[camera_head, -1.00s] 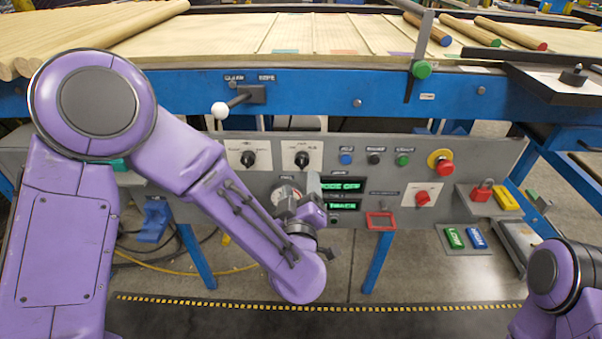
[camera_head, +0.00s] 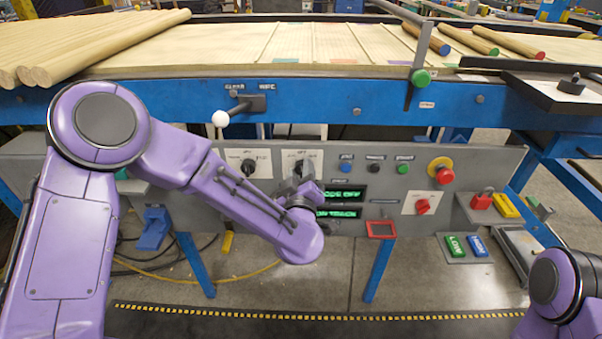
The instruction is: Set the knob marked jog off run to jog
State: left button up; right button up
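The grey control panel (camera_head: 470,158) carries a black rotary knob on a white plate (camera_head: 248,166) at its left. A second white plate (camera_head: 312,156) to its right has a dark knob partly covered by my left gripper (camera_head: 298,180). A red knob (camera_head: 422,206) sits on a third plate. The plate lettering is too small to read, so I cannot tell which knob is marked jog off run. My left gripper is right at the second plate; contact and finger opening are unclear. The green display (camera_head: 343,194) seems to read "MODE OFF". My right gripper is out of view.
A white-ball lever (camera_head: 220,118) sticks out above the panel. Blue, black and green buttons and a red emergency button (camera_head: 445,176) are to the right. A red frame (camera_head: 381,229) hangs at the panel's lower edge. Wooden rods (camera_head: 110,45) lie on the table above.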

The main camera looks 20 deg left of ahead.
pick_arm(q)
jog(key=shift+n, duration=0.3)
jog(key=n+b, duration=0.1)
jog(key=n, duration=0.3)
jog(key=shift+f, duration=0.15)
jog(key=shift+n+b, duration=0.65)
jog(key=shift+n, duration=1.45)
jog(key=o, duration=1)
jog(key=shift+o, duration=0.2)
